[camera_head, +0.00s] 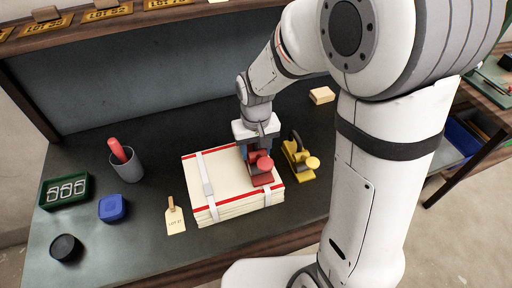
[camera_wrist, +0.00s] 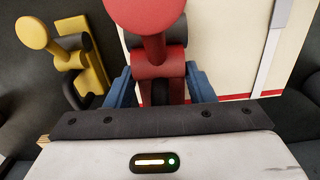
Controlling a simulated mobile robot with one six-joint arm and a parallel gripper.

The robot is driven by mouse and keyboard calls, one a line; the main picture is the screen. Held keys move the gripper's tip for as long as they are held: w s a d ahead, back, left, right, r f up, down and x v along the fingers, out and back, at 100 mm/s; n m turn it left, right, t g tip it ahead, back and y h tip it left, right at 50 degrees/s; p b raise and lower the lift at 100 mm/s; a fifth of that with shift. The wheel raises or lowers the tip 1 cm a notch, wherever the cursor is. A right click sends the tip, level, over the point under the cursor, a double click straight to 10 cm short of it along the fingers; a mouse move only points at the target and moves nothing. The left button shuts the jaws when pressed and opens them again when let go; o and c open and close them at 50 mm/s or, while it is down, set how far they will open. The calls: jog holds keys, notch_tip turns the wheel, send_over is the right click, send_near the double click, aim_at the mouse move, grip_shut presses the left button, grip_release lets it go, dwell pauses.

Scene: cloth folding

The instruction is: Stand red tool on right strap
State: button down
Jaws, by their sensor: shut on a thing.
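The red tool (camera_head: 264,164) has a round red knob and is upright at the right side of the cream cloth stack (camera_head: 219,175). My gripper (camera_head: 252,150) is shut on it; in the wrist view the blue fingers sit on either side of the red tool (camera_wrist: 160,60). The left strap (camera_head: 206,174) is a pale band with a buckle running across the stack. I cannot tell whether the tool's base touches the stack.
A yellow tool (camera_head: 298,160) stands just right of the stack, also in the wrist view (camera_wrist: 70,55). A grey cup (camera_head: 126,165) with a red stick, a blue box (camera_head: 112,208), a green tray (camera_head: 45,195), a black puck (camera_head: 66,248) and a paper tag (camera_head: 175,219) lie left.

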aim_at(256, 144)
jog(key=shift+f, duration=0.1)
jog(key=c, duration=0.6)
grip_release()
jog(key=shift+c, duration=0.2)
notch_tip(256, 144, up, 12)
jog(key=shift+s+r, duration=0.1)
jog(key=shift+r, duration=0.1)
jog(key=s+d+m+t, duration=0.2)
jog(key=s+d, duration=1)
jog(key=shift+s+d+m+t, duration=0.15)
jog(key=shift+m+t, duration=0.25)
jog(key=shift+f, duration=0.1)
